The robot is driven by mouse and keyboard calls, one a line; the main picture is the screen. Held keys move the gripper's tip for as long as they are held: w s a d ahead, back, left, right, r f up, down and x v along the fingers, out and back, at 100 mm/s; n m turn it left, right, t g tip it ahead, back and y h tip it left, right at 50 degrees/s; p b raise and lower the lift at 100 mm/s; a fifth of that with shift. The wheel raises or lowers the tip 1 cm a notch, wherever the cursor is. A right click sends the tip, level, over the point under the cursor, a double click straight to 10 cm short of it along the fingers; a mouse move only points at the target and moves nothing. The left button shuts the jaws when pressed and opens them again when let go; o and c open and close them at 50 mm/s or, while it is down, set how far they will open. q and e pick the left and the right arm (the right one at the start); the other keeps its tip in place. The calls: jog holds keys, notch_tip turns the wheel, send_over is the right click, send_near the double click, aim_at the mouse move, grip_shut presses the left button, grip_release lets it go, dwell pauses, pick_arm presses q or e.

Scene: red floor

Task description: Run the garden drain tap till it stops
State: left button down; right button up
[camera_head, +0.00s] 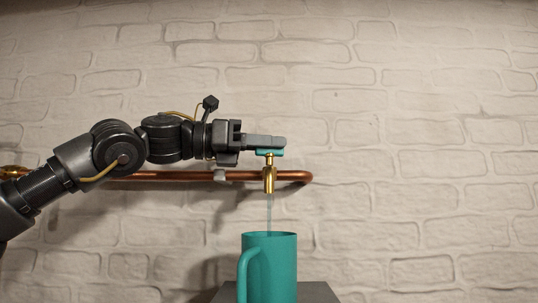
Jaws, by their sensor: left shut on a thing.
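The brass tap (269,177) points down from the end of a copper pipe, with a teal handle (270,153) on top. My left gripper (275,143) reaches in from the left and is shut on the teal handle, its fingers hiding part of it. A thin stream of water (269,212) runs straight down from the spout into a teal mug (282,268). The mug stands upright under the tap with its handle to the left; the water level inside is hidden. My right gripper is not in view.
The mug stands on a dark grey block (316,292). The copper pipe (150,178) runs along the white brick wall (420,150), held by a grey clamp (220,176). The space right of the tap is clear.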

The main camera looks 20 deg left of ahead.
pick_arm(q)
jog(key=n+t+y+b, duration=0.1)
jog(key=t, duration=0.1)
jog(key=n+t+y+b, duration=0.1)
jog(key=shift+s+d+f+n+t, duration=0.1)
jog(key=shift+f+n+t, duration=0.1)
jog(key=shift+n+t, duration=0.2)
jog(key=n+t+y+b, duration=0.1)
jog(key=y, duration=0.1)
jog(key=n+t+y, duration=0.2)
jog(key=shift+r+n+t+y+b, duration=0.15)
jog(key=shift+n+t+y+b, duration=0.15)
jog(key=shift+b, duration=0.1)
jog(key=n+t+y, duration=0.2)
jog(key=y, duration=0.1)
jog(key=shift+r+n+y, duration=0.1)
jog(key=shift+n+y, duration=0.2)
jog(key=shift+n+t+y, duration=0.5)
jog(key=shift+n+y, duration=1.3)
jog(key=shift+y, duration=1)
jog(key=c, duration=1.5)
grip_release()
